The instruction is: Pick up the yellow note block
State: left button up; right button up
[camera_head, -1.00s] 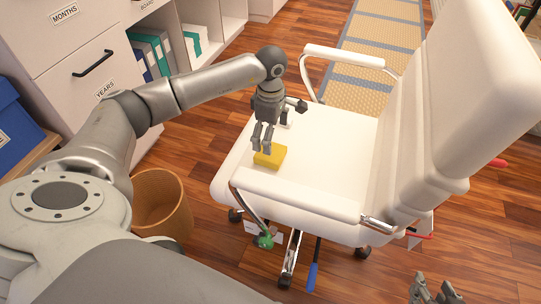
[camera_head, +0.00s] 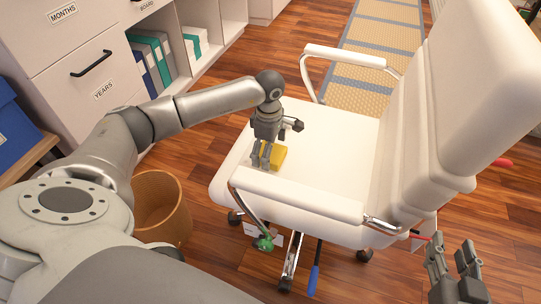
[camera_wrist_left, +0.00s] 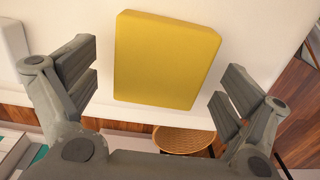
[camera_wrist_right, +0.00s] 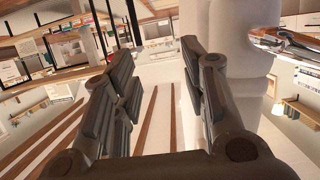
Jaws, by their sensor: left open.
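The yellow note block (camera_head: 279,157) lies on the white chair seat (camera_head: 335,135), near its left front edge. In the left wrist view the block (camera_wrist_left: 165,60) is centred between the open fingers, with gaps on both sides. My left gripper (camera_head: 264,165) is open and hangs over the seat at the block's left side, hiding part of the block. It also shows in the left wrist view (camera_wrist_left: 158,85). My right gripper (camera_head: 455,258) is at the lower right of the head view, away from the block. In the right wrist view its fingers (camera_wrist_right: 155,85) stand apart with nothing between them.
The chair's white armrests (camera_head: 295,195) flank the seat, and its backrest (camera_head: 440,110) rises at the right. A wicker basket (camera_head: 160,203) stands on the wooden floor at the left. Drawers (camera_head: 85,55) and shelves with binders (camera_head: 155,50) line the upper left.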

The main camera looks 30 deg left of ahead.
pick_arm(q)
jog(key=c, duration=1.2)
jog(key=shift+o, duration=0.2)
jog(key=shift+r, duration=0.1)
